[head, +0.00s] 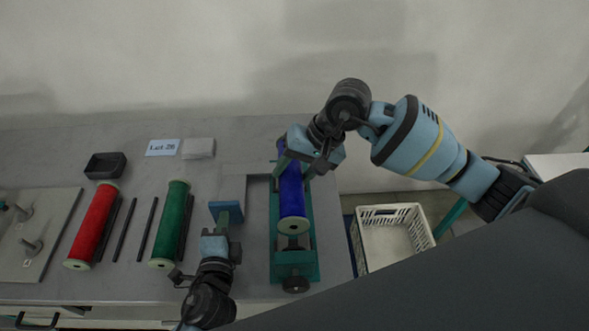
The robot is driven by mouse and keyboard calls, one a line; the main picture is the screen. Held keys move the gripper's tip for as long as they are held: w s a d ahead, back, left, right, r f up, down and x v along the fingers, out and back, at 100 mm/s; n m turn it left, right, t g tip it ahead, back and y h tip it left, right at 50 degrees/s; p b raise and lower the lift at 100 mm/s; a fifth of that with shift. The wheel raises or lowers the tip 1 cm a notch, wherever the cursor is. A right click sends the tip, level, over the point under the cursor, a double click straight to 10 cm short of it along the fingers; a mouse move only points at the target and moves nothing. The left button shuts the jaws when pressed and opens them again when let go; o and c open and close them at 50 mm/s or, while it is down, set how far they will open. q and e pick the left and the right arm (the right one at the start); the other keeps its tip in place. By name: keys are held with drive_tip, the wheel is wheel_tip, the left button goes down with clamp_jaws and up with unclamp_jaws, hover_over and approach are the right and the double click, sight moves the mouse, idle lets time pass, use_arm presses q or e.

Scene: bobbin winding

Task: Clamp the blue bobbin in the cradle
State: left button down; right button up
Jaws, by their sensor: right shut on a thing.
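A small gap seems to show between flange and screw, but contact is hard to judge. My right gripper (294,166) is shut on the far part of the bobbin, one finger on each side, and hides its far end. My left gripper (226,214) is just left of the cradle, apart from the bobbin. Its fingers are seen edge-on, so their opening is unclear.
A green bobbin (173,225) and a red bobbin (95,225) lie to the left, with dark rods (148,228) between them. A black tray (106,166), a lot card (162,147) and a pale block (198,148) sit behind. A white crate (390,240) stands right of the bench.

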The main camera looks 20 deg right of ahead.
use_arm(q)
drive_tip(key=shift+x, duration=0.75)
drive_tip(key=shift+r, duration=0.2)
use_arm(e)
drive_tip(key=shift+w, duration=0.1)
drive_tip(key=shift+f, duration=3)
drive_tip(key=shift+f, duration=0.15)
drive_tip(key=shift+f, duration=1.2)
drive_tip(key=o, duration=1.2)
